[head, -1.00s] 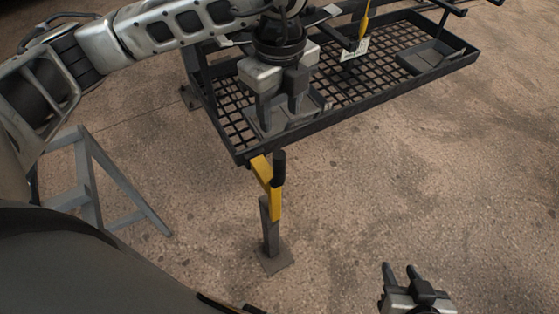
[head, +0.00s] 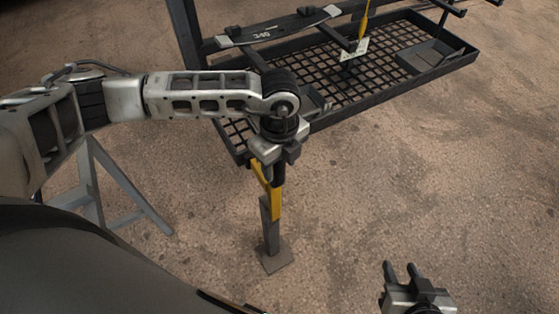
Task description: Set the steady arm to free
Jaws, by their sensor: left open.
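The yellow steady arm (head: 275,205) stands on a grey post with a square foot plate (head: 278,261) at the front corner of the rack. Its dark upright grip (head: 279,174) shows just under my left gripper. My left gripper (head: 275,157) is open and points down over the top of the steady arm. Its palm hides part of the arm's upper end, and I cannot tell whether the fingers touch the grip. My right gripper (head: 402,270) is open and empty at the lower right, over bare floor.
A black mesh tray (head: 375,75) runs along the rack behind, with a small grey bin (head: 430,54) at its right end. A bar marked 340 (head: 262,36) and a yellow cord with a tag (head: 355,48) are above it. A grey stand (head: 125,185) is at left. Floor at right is clear.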

